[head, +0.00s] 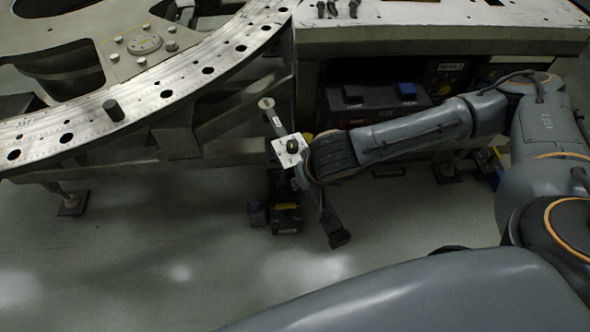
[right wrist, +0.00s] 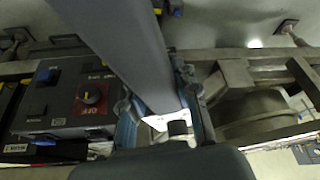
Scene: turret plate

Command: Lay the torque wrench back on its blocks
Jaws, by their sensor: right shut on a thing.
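The torque wrench is a long grey bar held in my right gripper (right wrist: 165,112). In the head view, a thin end with a round grey tip (head: 266,104) points up and left, and a dark end (head: 339,238) hangs below the wrist. A white square piece with a dark knob (head: 291,147) sits at the grip. In the right wrist view, the wrench bar (right wrist: 115,45) runs from the top edge down between the fingers. My right gripper also shows in the head view (head: 294,160), partly hidden by its wrist. My left gripper is not in view. I cannot identify the blocks.
A pale bench top (head: 440,14) at upper right carries several small dark pieces. A dark box (head: 375,100) is beneath. Floor at lower left is clear.

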